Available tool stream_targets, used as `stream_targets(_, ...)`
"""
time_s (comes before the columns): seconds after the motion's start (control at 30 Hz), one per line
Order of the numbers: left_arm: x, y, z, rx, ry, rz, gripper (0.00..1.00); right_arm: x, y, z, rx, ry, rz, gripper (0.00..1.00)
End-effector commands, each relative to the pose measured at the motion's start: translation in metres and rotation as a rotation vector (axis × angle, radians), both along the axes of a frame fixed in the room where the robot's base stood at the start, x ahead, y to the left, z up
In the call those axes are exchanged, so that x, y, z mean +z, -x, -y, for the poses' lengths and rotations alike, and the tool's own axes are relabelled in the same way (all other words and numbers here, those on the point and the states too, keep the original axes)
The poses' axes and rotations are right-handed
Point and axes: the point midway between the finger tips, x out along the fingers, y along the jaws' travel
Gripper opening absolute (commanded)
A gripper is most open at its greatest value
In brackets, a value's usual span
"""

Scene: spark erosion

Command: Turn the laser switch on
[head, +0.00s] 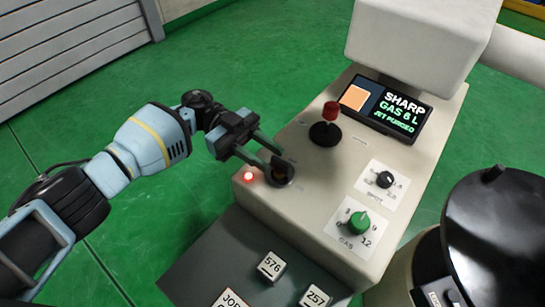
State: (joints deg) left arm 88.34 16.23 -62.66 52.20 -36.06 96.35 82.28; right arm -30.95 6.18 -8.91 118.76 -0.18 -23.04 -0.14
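A cream console (312,215) carries a dark round switch (284,179) at its left edge, which I take for the laser switch. A small red light (248,176) glows just left of it. My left gripper (275,162) reaches in from the left, with its two fingers at the switch and a gap between them. The fingers partly hide the switch, so its position is unclear. I cannot tell whether they press on it. My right gripper is not in view.
A red-topped lever (331,112), a display (386,110) reading "JET PURGED", a small black knob (384,180) and a green gas knob (359,222) are on the console. Numbered blocks (271,265) sit on a dark tray below. A black-topped round body (500,225) stands at right.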

Motion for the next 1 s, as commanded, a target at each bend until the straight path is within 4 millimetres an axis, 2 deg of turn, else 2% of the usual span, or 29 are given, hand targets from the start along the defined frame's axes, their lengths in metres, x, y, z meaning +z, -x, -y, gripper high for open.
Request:
stream_targets(0.2,-0.003,-0.022,-0.028,0.002,0.000,-0.001,0.33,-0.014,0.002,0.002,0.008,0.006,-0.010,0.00)
stream_targets(0.4,-0.001,-0.031,-0.040,0.000,0.002,-0.001,0.33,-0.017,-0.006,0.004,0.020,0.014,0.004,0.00)
stream_targets(1.0,0.000,-0.032,-0.042,-0.001,0.001,0.000,0.33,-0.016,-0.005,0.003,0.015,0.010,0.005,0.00)
